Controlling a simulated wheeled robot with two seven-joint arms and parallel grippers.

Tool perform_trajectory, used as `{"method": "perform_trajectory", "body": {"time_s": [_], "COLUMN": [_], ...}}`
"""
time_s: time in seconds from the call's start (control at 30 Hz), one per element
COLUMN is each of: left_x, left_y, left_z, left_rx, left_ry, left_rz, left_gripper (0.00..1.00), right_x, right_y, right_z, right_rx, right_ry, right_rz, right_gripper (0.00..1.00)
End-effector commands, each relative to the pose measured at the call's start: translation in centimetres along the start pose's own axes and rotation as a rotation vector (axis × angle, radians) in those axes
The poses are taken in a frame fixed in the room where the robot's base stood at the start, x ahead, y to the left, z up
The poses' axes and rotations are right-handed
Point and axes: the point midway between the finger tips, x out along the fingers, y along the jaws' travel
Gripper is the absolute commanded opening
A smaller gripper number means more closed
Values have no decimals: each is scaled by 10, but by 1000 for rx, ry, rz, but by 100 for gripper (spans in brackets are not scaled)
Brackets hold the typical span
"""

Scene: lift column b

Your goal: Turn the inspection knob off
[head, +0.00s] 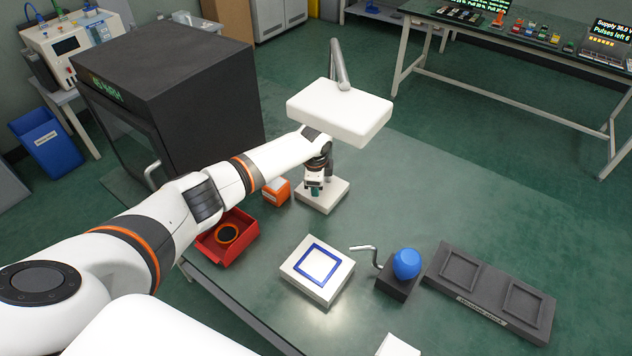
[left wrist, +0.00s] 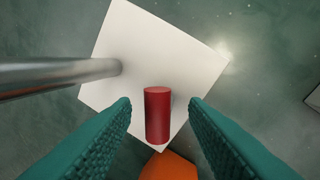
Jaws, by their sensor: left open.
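A red cylindrical knob (left wrist: 157,118) shows in the left wrist view, over a white square base (left wrist: 150,60) with a metal post (left wrist: 60,77) rising from it. In the head view the base (head: 335,196) stands on the table under a white lamp-like head (head: 340,108); the knob is hidden there by my gripper. My left gripper (head: 315,190) is over the base. In the wrist view its teal fingers (left wrist: 160,103) are open, one on each side of the knob, with gaps showing. I cannot tell how the knob is turned. My right gripper is not in view.
An orange box (head: 277,190) stands close left of the base. A red bin (head: 212,247) holds a dark orange-rimmed ring. A blue-framed white block (head: 340,285), a blue-knobbed crank (head: 407,264) and a dark two-recess tray (head: 455,285) stand nearer. A dark cabinet (head: 165,65) stands left.

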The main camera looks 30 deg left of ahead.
Motion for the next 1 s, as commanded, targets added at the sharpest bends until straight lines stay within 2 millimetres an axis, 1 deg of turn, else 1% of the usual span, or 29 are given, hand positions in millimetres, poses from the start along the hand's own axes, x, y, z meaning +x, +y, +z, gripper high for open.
{"method": "perform_trajectory", "body": {"time_s": [0.23,0.27,0.3,0.5,0.77,1.0], "left_x": [1,1,1,1,0,-1], "left_y": [0,0,0,0,0,0], "left_z": [0,0,0,0,0,1], "left_rx": [0,0,0,0,-18,-123], "left_ry": [0,0,0,0,4,25], "left_rz": [1,1,1,0,0,-2], "left_gripper": [40,39,32,0,0,0], "right_x": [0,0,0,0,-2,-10], "right_y": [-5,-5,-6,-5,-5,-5], "right_z": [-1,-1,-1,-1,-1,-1], "right_rx": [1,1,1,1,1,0], "right_ry": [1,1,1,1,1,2], "right_rz": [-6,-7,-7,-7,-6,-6], "right_gripper": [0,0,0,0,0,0]}}
